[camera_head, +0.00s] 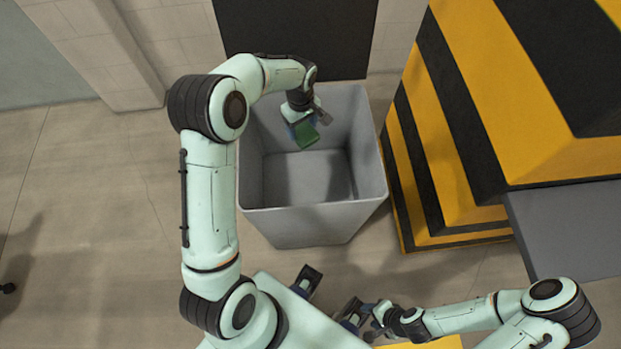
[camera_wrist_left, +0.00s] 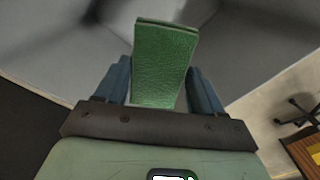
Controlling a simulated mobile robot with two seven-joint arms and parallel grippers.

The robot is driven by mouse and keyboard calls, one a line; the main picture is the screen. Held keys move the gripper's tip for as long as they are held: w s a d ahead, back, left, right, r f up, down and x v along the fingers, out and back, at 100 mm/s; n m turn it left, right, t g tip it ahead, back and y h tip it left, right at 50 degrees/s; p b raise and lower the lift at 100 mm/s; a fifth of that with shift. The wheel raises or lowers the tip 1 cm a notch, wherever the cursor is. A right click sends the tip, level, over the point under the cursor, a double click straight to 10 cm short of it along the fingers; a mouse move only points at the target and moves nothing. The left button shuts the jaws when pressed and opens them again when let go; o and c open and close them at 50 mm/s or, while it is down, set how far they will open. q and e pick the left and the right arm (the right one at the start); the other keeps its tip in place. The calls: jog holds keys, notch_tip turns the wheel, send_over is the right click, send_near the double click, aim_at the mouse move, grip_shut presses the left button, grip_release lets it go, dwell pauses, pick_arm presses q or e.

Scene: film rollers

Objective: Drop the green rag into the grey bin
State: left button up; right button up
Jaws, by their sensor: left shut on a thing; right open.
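The grey bin (camera_head: 310,226) stands on the floor in the middle of the head view, open at the top, and its inside floor looks empty. My left gripper (camera_head: 303,128) is over the bin opening, towards its back. It is shut on the green rag (camera_head: 307,138), which hangs from the fingertips above the bin floor. In the left wrist view the rag (camera_wrist_left: 165,62) is between the two blue fingers, with grey bin walls behind it. My right gripper (camera_head: 378,318) is low in the head view, open, well away from the bin; its fingertips are small and partly hidden.
A yellow and black striped block (camera_head: 455,150) stands close to the bin's right side. A dark panel (camera_head: 300,35) and pale wall lie behind the bin. A grey surface (camera_head: 570,230) is at the right. The floor left of the bin is clear.

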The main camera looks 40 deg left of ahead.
pick_arm(q)
jog(key=o, duration=1.1)
jog(key=shift+r, duration=0.1)
notch_tip(320, 180, up, 13)
jog(key=shift+r+p, duration=0.2)
jog(key=shift+p, duration=0.4)
jog(key=shift+f, duration=0.1)
